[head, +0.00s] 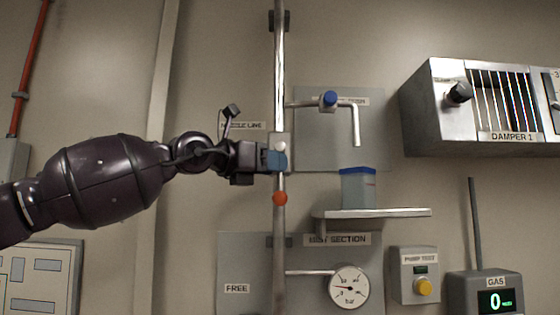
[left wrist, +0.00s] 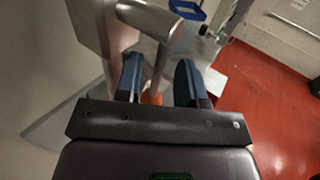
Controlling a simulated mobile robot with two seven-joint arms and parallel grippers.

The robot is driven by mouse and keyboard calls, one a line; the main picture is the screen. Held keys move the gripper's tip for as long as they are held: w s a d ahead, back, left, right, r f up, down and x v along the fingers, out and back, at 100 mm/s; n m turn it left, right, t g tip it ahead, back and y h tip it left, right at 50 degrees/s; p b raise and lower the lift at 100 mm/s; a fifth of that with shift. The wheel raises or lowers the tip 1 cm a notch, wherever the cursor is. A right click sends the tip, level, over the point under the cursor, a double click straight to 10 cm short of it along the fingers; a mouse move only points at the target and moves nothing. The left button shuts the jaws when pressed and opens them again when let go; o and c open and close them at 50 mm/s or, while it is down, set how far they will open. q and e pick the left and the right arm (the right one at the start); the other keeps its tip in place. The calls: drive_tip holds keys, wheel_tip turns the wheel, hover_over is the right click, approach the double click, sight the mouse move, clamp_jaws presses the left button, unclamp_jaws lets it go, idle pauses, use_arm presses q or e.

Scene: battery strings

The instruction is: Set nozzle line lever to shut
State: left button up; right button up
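The nozzle line lever hangs down from a valve body (head: 281,142) on the vertical pipe, with an orange knob (head: 280,198) at its lower end. My left gripper (head: 277,160) is at the lever just below the valve, above the knob. In the left wrist view the two blue-grey fingers of the gripper (left wrist: 160,82) are apart, with the lever rod (left wrist: 158,70) and orange knob (left wrist: 151,97) between them. The rod is nearer the left finger, and a gap shows to the right finger. The nozzle line label (head: 241,126) is partly covered. My right gripper is not in view.
A shelf (head: 375,213) with a blue-topped container (head: 358,187) stands right of the lever. A blue-knobbed tap (head: 329,99) is above it, and a pressure gauge (head: 349,287) below. The damper box (head: 470,130) juts out at the right.

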use_arm(q)
drive_tip(key=shift+x, duration=1.15)
clamp_jaws()
